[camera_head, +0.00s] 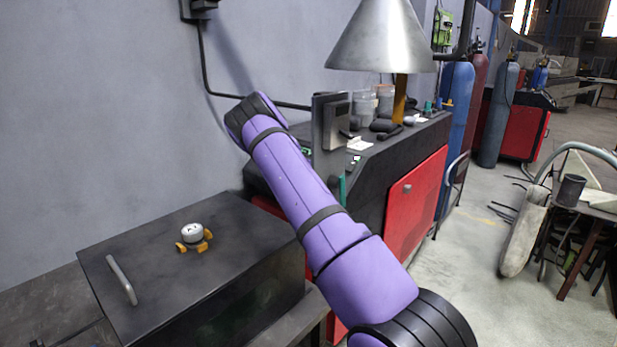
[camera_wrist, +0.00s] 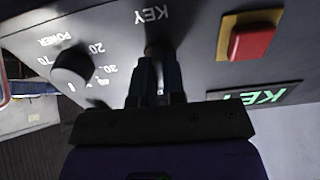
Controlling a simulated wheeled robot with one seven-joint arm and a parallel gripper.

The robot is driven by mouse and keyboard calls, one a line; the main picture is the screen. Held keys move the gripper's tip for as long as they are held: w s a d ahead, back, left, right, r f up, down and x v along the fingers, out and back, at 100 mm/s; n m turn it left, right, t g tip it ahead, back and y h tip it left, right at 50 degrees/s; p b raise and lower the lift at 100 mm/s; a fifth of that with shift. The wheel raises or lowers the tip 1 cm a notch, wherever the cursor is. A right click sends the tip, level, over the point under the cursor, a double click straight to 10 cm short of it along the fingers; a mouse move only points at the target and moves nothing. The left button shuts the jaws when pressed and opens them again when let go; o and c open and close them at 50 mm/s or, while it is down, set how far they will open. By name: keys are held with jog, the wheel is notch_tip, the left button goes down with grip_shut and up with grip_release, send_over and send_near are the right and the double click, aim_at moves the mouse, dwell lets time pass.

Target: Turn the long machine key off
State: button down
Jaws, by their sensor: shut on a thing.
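In the wrist view the machine key (camera_wrist: 155,50) sits in a dark control panel (camera_wrist: 195,50), under the white word KEY, which shows upside down. My gripper (camera_wrist: 157,70) is shut on the key, with a dark finger on either side. The fingers hide most of the key, so its turn angle is hard to tell. In the head view my purple arm reaches over to the black and red machine (camera_head: 405,150). The arm hides the key and my gripper there.
A black POWER knob (camera_wrist: 71,66) with numbers is left of the key in the wrist view. A red button (camera_wrist: 252,41) on a yellow base is to its right.

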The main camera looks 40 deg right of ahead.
jog(key=shift+n, duration=0.3)
jog(key=c, duration=1.2)
grip_release()
jog(key=v, duration=1)
jog(key=shift+a+r, duration=0.25)
jog(key=shift+r, duration=0.05)
